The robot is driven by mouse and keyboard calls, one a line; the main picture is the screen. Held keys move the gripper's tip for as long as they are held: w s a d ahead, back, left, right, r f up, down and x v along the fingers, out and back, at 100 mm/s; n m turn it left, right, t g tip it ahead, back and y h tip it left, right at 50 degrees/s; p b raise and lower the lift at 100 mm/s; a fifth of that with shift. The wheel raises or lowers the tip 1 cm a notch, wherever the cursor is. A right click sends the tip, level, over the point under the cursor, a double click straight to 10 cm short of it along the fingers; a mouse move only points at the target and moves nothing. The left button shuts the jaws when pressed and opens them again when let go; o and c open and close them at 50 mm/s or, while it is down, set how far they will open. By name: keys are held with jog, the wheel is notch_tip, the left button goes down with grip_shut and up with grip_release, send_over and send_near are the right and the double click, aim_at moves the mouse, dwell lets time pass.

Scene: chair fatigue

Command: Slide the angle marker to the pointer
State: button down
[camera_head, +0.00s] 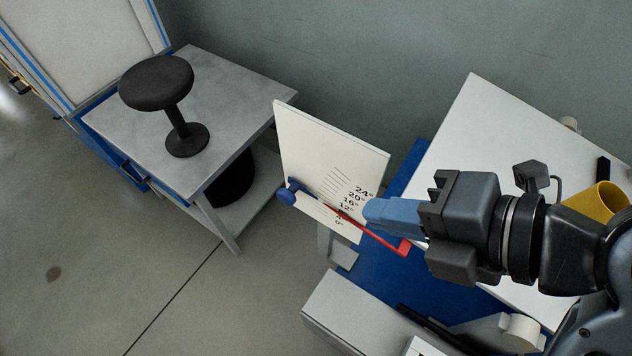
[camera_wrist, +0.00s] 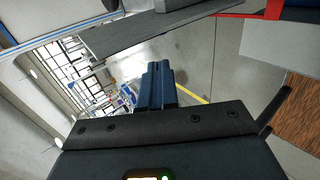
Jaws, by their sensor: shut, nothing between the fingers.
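A white upright board (camera_head: 312,140) carries a printed angle scale (camera_head: 352,205) with numbers up to 24°. A blue knob (camera_head: 287,194) sits at its left edge, and a thin dark arm runs from it across the scale. A thin red bar (camera_head: 382,239) with a bent end crosses the board's lower right; I cannot tell for certain which part is the pointer and which the angle marker. My gripper (camera_head: 370,212) is shut and empty, its blue fingertips at the board's right edge in the picture, just above the red bar. Contact is unclear. The wrist view shows the closed fingers (camera_wrist: 157,80).
A grey table (camera_head: 235,85) with a black stool (camera_head: 157,85) stands at the left. A white-topped bench (camera_head: 480,130) with a yellow cup (camera_head: 596,203) is at the right. A blue surface (camera_head: 375,280) lies below my gripper. Open floor (camera_head: 130,270) is at the lower left.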

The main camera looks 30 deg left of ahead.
aim_at(293, 200)
jog(key=p+x, duration=0.1)
jog(key=x, duration=1.2)
jog(key=shift+f, duration=0.1)
jog(key=shift+a+f, duration=0.2)
jog(key=shift+a, duration=0.05)
jog(key=shift+a+f+b, duration=0.35)
jog(key=shift+f+b, duration=0.05)
jog(key=shift+f, duration=0.1)
jog(key=shift+r, duration=0.1)
jog(key=shift+r+p, duration=0.6)
jog(key=shift+r, duration=0.15)
